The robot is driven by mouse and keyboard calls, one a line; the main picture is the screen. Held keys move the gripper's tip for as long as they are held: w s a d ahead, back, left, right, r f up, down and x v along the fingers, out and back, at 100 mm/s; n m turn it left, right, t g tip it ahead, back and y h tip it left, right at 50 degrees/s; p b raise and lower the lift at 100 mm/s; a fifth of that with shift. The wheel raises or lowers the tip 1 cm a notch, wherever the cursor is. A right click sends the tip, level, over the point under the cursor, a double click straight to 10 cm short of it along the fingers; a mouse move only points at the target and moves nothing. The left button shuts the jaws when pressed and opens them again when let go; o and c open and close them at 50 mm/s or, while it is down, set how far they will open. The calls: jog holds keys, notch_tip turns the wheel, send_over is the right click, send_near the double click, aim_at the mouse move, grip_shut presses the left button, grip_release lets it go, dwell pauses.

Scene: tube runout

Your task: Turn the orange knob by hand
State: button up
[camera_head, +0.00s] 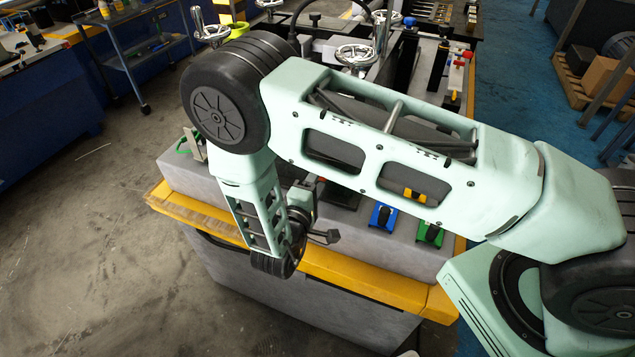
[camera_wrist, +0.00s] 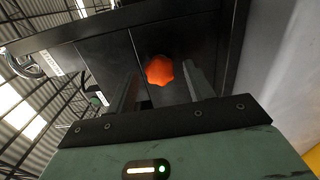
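The orange knob (camera_wrist: 159,70) is a lobed, round knob on a dark panel (camera_wrist: 109,65), seen near the upper middle of the wrist view. My gripper (camera_wrist: 159,76) is open, with one finger to the left of the knob and one to the right. There are visible gaps between the knob and both fingers. I cannot tell how far the fingertips are from the panel. In the head view my arm blocks part of the machine, and I cannot make out the orange knob there.
A blue switch block (camera_head: 382,216) and a green one (camera_head: 430,234) sit on the grey bench front, above a yellow edge (camera_head: 350,277). Metal handwheels (camera_head: 356,56) stand behind my arm. The floor at left (camera_head: 90,225) is largely clear.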

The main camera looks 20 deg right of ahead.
jog(key=v, duration=0.6)
dwell(0.5)
jog(key=b+v, duration=0.5)
jog(key=v, duration=1.2)
jog(key=shift+a+r, duration=0.1)
jog(key=shift+a, duration=0.05)
